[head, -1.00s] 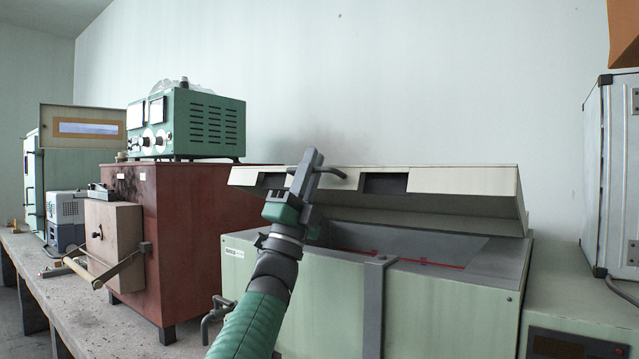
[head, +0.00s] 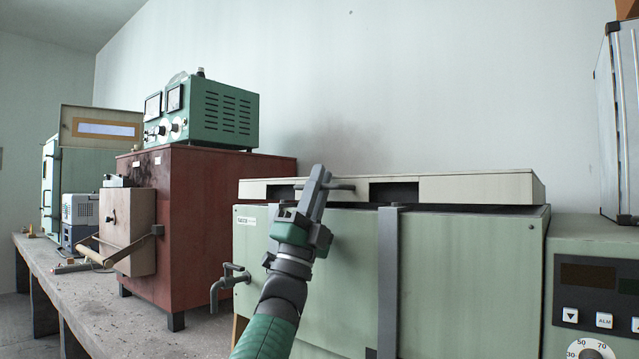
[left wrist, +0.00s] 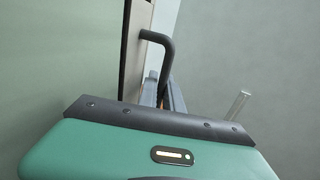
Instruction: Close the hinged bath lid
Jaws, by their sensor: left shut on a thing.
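The bath (head: 320,270) is a pale green box on the bench. Its cream hinged lid (head: 475,188) lies low over the top, nearly level, with a thin dark gap showing under it toward the right. The bath's inside is hidden. My left gripper (head: 317,187) is at the lid's front edge, shut on the dark handle (head: 344,187), whose end sticks out to the right of the fingers. In the left wrist view the bent dark handle (left wrist: 162,48) rises beside the lid's cream edge (left wrist: 135,50), above my gripper. My right gripper is not in view.
A drain tap (head: 228,283) sticks out at the bath's lower left. A red-brown cabinet (head: 225,235) carrying a green meter box (head: 215,115) stands to the left. A control panel (head: 590,290) with a dial is on the right. The wall behind is bare.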

